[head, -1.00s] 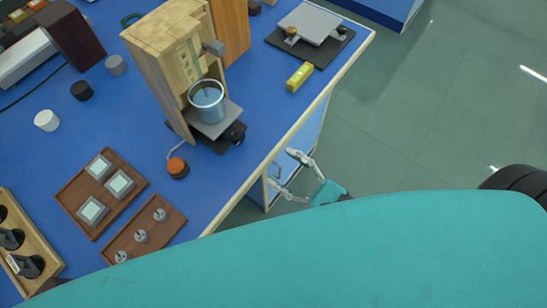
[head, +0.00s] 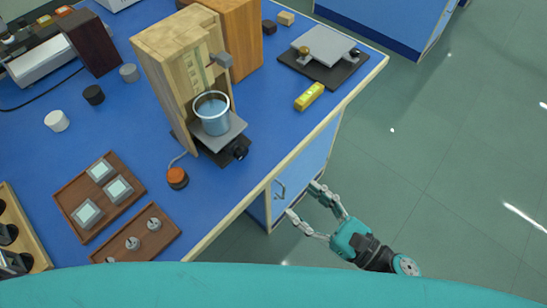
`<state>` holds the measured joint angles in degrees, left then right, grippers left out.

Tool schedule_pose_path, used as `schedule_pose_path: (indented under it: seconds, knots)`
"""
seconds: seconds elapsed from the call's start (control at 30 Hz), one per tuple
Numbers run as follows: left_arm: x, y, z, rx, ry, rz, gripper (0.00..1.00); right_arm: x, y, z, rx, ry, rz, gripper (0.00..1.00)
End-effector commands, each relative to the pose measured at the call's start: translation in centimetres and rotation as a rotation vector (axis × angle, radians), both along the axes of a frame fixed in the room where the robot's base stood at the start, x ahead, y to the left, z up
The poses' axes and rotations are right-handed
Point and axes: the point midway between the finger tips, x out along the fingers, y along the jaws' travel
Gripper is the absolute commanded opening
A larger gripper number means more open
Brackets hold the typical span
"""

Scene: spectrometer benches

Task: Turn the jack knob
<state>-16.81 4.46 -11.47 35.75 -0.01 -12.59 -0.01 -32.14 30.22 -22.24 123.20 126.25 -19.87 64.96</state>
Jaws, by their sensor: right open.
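A small jack with a grey top plate (head: 224,134) stands on the blue bench in front of a wooden housing (head: 178,85). Its dark knob (head: 239,151) sticks out at the front right, facing the bench edge. A blue cup of liquid (head: 212,114) stands on the plate. My right gripper (head: 302,198) is open and empty, off the bench's front edge. It is to the lower right of the knob and apart from it. My left gripper is not in view.
A yellow block (head: 309,96) and a grey plate on a black base (head: 325,47) lie to the right. An orange button (head: 177,177) and wooden trays (head: 76,220) are at the left. A cabinet door handle (head: 280,190) is near my right gripper. Floor at right is clear.

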Motion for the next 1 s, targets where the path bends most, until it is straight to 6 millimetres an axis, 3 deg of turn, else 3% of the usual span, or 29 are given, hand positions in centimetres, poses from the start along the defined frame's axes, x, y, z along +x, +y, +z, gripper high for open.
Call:
schedule_pose_path:
  seconds: [0.27, 0.7, 1.0]
  knots:
    - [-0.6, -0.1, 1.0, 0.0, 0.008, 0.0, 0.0, 1.6, 2.1, 0.3, 0.007, 0.011, 0.007, 0.57]
    - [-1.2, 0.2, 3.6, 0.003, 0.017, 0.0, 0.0, 7.4, 9.6, 0.3, 0.005, 0.01, 0.008, 0.57]
    - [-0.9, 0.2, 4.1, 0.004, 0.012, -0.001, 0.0, 10.1, 13.2, 0.0, 0.006, 0.012, 0.007, 0.57]
